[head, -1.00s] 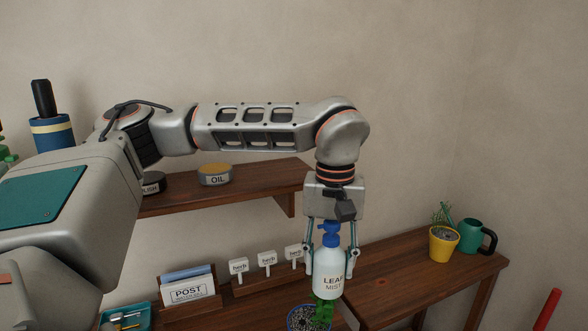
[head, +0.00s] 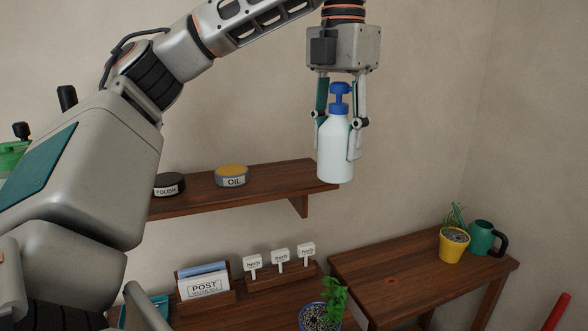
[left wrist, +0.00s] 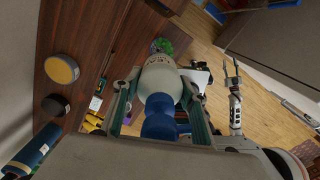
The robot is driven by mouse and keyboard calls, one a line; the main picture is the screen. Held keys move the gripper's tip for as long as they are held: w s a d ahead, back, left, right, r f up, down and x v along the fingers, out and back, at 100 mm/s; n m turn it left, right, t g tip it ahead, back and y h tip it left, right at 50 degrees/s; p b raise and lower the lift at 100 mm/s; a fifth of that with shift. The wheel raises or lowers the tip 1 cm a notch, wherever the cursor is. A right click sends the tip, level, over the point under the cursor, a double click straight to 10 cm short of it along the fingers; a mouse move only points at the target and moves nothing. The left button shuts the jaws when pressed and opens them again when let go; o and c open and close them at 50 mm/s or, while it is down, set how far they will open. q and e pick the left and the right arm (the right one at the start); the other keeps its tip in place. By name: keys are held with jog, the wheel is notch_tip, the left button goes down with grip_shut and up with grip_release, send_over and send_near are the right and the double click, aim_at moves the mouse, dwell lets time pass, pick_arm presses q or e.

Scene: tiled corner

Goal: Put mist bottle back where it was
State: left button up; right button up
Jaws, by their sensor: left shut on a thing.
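The mist bottle (head: 335,150) is white with a blue pump top and hangs upright in my left gripper (head: 339,119). The gripper is shut on it from above. It is in the air by the right end of the wall shelf (head: 265,192); whether it is over the shelf or in front of it is hard to tell. Its label is turned out of sight in the head view. In the left wrist view the bottle (left wrist: 160,88) sits between the fingers. What looks like my right gripper (left wrist: 231,78) shows small there, its opening unclear.
The shelf holds a polish tin (head: 169,185) and an oil tin (head: 231,176), with bare wood to their right. Below are a post holder (head: 206,288), herb markers (head: 280,255) and a potted plant (head: 320,317). A yellow pot (head: 453,246) and green watering can (head: 482,236) stand right.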

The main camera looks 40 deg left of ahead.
pick_arm(q)
jog(key=shift+w+a+r, duration=0.1)
jog(key=shift+a+r, duration=0.15)
jog(key=w+a+p, duration=0.2)
jog(key=w+a, duration=0.2)
jog(key=a, duration=0.4)
jog(key=w+a+p, duration=0.2)
jog(key=w+a, duration=0.3)
jog(key=a, duration=0.4)
jog(key=shift+s+d+f, duration=0.1)
jog(key=shift+s+f, duration=0.05)
jog(key=shift+f, duration=2.95)
jog(key=shift+a+f, duration=0.25)
jog(key=shift+f, duration=0.25)
pick_arm(e)
jog(key=shift+s+d+r+h, duration=0.25)
jog(key=shift+s+d, duration=0.1)
jog(key=shift+d, duration=0.2)
jog(key=shift+s+d+r+h, duration=0.2)
jog(key=shift+s+d, duration=0.15)
jog(key=shift+d, duration=0.15)
jog(key=shift+d, duration=0.1)
